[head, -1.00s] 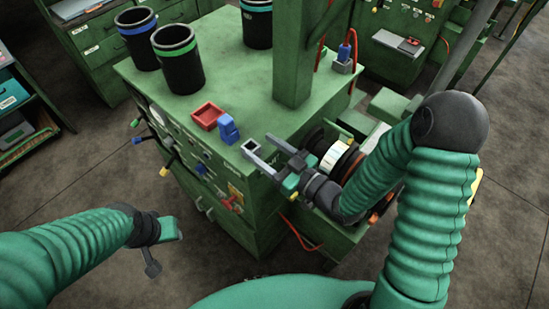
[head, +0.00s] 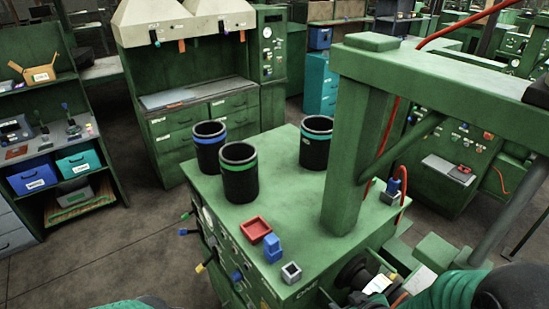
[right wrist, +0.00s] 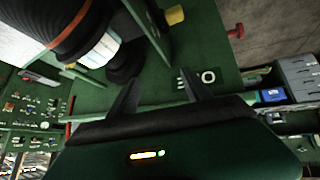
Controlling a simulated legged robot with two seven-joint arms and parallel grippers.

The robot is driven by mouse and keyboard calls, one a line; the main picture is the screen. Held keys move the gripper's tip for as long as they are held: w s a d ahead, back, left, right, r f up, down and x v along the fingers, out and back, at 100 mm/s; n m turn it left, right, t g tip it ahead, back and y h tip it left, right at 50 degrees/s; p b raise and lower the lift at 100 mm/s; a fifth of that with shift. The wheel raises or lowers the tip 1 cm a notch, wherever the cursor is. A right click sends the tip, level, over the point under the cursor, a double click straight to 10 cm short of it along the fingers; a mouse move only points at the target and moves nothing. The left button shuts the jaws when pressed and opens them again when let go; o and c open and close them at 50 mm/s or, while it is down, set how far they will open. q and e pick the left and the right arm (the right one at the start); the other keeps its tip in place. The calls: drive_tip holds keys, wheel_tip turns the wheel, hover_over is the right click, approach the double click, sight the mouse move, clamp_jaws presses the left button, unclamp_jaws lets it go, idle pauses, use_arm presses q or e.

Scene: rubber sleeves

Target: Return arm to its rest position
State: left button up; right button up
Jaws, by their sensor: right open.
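My right arm (head: 450,289) shows only as a green ribbed sleeve at the lower right of the head view; its gripper is out of that view. In the right wrist view my right gripper (right wrist: 160,78) has its two dark fingers apart, with nothing between them, in front of a green panel. A small piece of my left arm (head: 137,303) shows at the bottom edge of the head view, and its gripper is not seen. The green bench (head: 282,181) carries a red tray (head: 256,229), a blue block (head: 272,248) and a small grey open-topped box (head: 291,272).
Three black cylindrical bins (head: 240,178) with coloured bands stand on the bench. A thick green post (head: 350,160) rises from it. A dark spool (right wrist: 85,30) with a pale label is close to the right gripper. Open floor (head: 120,250) lies left of the bench.

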drive_tip(key=s+r+m+g+h, duration=0.1)
drive_tip(key=s+r+m+g, duration=0.35)
drive_tip(key=s, duration=0.55)
wheel_tip(320, 180, down, 14)
drive_tip(key=b, duration=1.3)
drive_tip(key=shift+s+r, duration=0.25)
drive_tip(key=shift+s, duration=0.05)
drive_tip(key=shift+d, duration=0.1)
